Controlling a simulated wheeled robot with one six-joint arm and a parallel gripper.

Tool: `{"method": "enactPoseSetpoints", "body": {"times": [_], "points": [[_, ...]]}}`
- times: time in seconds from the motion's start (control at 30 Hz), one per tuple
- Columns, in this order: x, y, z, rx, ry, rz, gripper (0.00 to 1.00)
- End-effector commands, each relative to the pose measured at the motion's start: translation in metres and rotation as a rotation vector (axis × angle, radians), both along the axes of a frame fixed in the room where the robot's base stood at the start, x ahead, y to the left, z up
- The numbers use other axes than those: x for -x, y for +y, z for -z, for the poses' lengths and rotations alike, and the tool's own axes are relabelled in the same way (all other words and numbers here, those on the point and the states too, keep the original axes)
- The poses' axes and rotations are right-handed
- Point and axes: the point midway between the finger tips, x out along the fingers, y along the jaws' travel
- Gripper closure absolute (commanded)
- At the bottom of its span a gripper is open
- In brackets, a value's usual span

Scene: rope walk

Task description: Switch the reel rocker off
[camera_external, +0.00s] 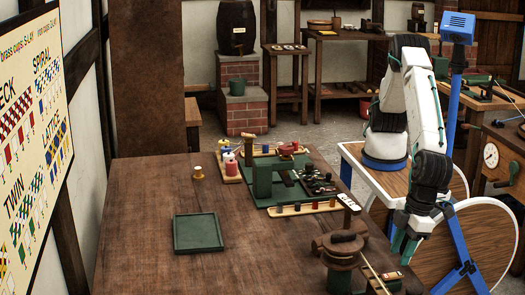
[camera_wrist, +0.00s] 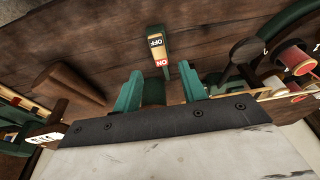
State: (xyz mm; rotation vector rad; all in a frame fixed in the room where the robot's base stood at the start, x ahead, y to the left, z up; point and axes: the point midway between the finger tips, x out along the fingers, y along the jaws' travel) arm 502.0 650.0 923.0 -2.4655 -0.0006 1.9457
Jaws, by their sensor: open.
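The reel rocker (camera_wrist: 158,52) is a small green block with a pale-yellow OFF end and a red ON end. In the wrist view it sits at upper centre, with the ON end nearer my gripper. Its tilt is too small to tell. In the external view the rocker (camera_external: 391,276) is a small pale and red patch near the bottom right, beside the wooden reel (camera_external: 341,246). My gripper (camera_wrist: 163,84) has two green fingers, spread apart with nothing held. The rocker lies beyond the gap between them, apart from both. In the external view my gripper (camera_external: 404,250) is above the rocker.
A green tray (camera_external: 198,233) lies on the dark wooden table (camera_external: 140,255). Green machinery (camera_external: 268,185) with coloured spools stands at the table's back. Red spools (camera_wrist: 291,60) show at right in the wrist view.

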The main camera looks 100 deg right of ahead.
Motion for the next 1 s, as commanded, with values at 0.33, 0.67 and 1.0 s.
{"method": "enactPoseSetpoints", "body": {"times": [0.33, 0.67, 1.0], "points": [[0.005, 0.000, -0.019, 0.001, 0.000, 0.000, 0.58], [-0.015, -0.004, -0.016, 0.011, 0.030, -0.026, 0.27], [-0.023, -0.003, -0.020, 0.127, 0.143, -0.774, 0.27]]}}
